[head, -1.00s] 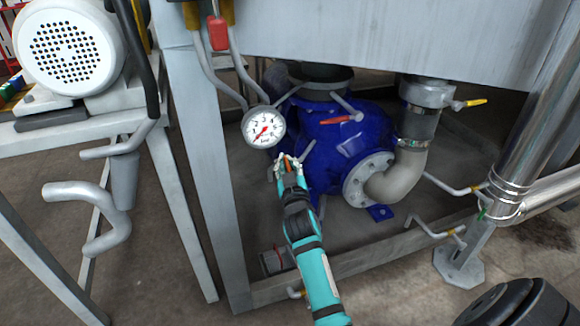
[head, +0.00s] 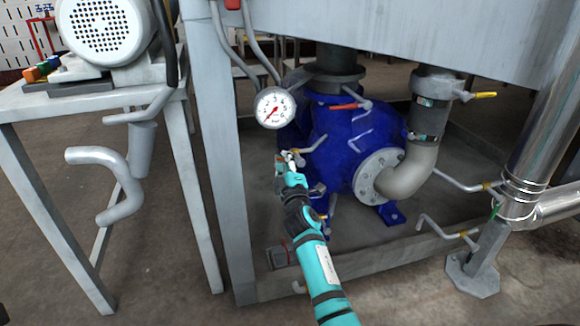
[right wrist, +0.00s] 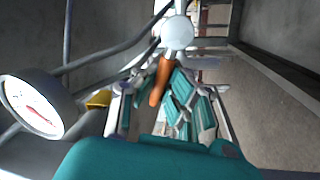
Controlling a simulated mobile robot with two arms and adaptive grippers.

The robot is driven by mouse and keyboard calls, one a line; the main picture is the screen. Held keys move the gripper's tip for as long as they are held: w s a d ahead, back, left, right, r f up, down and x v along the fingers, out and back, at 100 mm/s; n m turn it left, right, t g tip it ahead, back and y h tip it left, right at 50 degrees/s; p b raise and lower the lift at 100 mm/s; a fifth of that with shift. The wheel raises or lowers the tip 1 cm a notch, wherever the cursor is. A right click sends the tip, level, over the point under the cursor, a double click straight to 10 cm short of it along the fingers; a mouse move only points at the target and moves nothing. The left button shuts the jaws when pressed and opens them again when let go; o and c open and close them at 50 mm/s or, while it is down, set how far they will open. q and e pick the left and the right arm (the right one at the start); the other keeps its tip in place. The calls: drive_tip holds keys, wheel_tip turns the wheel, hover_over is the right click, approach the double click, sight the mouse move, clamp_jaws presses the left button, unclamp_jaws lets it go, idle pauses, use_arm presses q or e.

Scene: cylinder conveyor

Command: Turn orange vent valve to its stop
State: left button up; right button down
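The orange vent valve handle (right wrist: 162,80) shows in the right wrist view, hanging below a round grey valve cap (right wrist: 177,33). My right gripper (right wrist: 165,105) has its teal fingers apart, one on each side of the handle's lower end. A gap shows on the handle's left; on the right I cannot tell whether a finger touches it. In the head view my right gripper (head: 288,162) reaches up to the left of the blue pump (head: 340,145), below the gauge; the orange handle is not clear there. My left gripper is not in view.
A pressure gauge (head: 274,107) is close above my right gripper; it also shows in the wrist view (right wrist: 35,105). A red handle (head: 345,106) and pipes are near the pump. A steel table leg (head: 222,160) stands just left. Open floor lies in front.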

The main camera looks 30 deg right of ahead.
drive_tip(key=shift+a+f+n+y+b, duration=0.15)
drive_tip(key=shift+f+n+y, duration=0.2)
drive_tip(key=shift+n, duration=0.5)
drive_tip(key=shift+f+n+y+b, duration=0.2)
drive_tip(key=shift+f+n, duration=0.25)
drive_tip(key=shift+n, duration=0.45)
drive_tip(key=shift+a+f+n+y+b, duration=0.15)
drive_tip(key=shift+f+n+y, duration=0.2)
drive_tip(key=shift+n, duration=0.5)
drive_tip(key=shift+f, duration=0.1)
drive_tip(key=c, duration=1.3)
unclamp_jaws()
drive_tip(key=shift+d+r, duration=0.1)
drive_tip(key=shift+r, duration=0.1)
drive_tip(key=shift+c, duration=0.2)
drive_tip(key=shift+r, duration=0.1)
drive_tip(key=v, duration=1.2)
drive_tip(key=shift+f, duration=0.3)
